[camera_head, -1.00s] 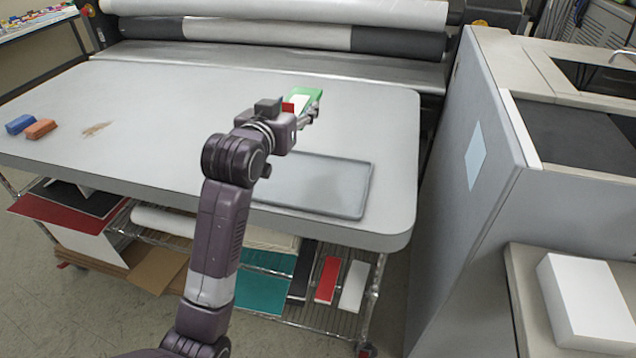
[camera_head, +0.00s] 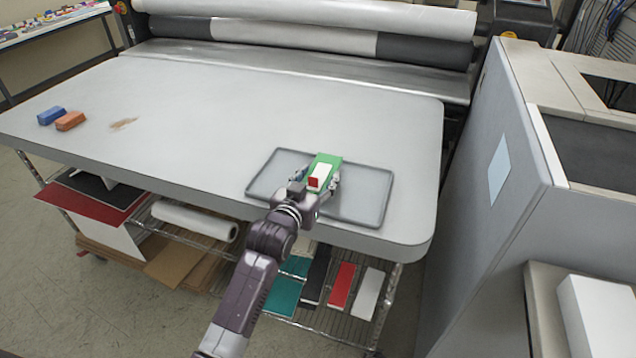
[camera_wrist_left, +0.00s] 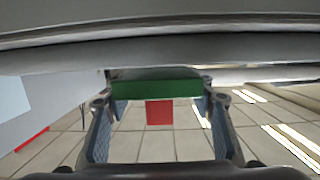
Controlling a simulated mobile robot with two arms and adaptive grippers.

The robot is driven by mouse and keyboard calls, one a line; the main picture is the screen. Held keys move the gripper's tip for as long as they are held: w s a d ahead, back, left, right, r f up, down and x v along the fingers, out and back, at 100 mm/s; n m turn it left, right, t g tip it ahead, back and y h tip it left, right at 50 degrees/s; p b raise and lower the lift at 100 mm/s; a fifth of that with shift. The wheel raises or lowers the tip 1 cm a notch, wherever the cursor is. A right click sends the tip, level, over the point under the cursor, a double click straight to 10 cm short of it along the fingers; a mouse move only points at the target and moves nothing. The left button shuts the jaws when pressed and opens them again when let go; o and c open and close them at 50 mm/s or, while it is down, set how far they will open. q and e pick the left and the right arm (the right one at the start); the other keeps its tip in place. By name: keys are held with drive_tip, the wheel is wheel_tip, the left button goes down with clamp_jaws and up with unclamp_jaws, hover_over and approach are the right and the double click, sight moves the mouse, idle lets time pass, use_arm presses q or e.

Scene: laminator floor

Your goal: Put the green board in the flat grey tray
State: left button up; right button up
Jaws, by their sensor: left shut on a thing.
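The green board (camera_head: 328,159) has a white patch and a red part on it. My left gripper (camera_head: 318,178) is shut on it, over the middle of the flat grey tray (camera_head: 366,199) in the head view. Whether the board touches the tray floor or hangs just above it, I cannot tell. In the left wrist view the green board (camera_wrist_left: 155,89) lies across between the two fingers, with a red block-like part (camera_wrist_left: 159,112) below it. The arm hides part of the tray's near edge. My right gripper is not in view.
The tray lies near the front edge of the grey table (camera_head: 230,110). A blue block (camera_head: 52,116) and an orange block (camera_head: 70,121) sit at the far left, beside a brown smudge (camera_head: 123,123). A grey cabinet (camera_head: 490,170) stands at the right. The table's middle is clear.

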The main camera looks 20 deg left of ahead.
use_arm(q)
drive_tip(key=shift+f, duration=1)
drive_tip(key=shift+f, duration=0.15)
drive_tip(key=o, duration=1.1)
drive_tip(key=shift+r, duration=0.2)
drive_tip(key=shift+s+f, duration=0.1)
drive_tip(key=shift+s, duration=0.25)
drive_tip(key=s, duration=0.3)
drive_tip(key=s+r, duration=0.1)
drive_tip(key=s, duration=0.3)
drive_tip(key=s+r+b, duration=0.1)
drive_tip(key=s, duration=0.3)
drive_tip(key=shift+a+r, duration=0.2)
drive_tip(key=shift+a, duration=0.1)
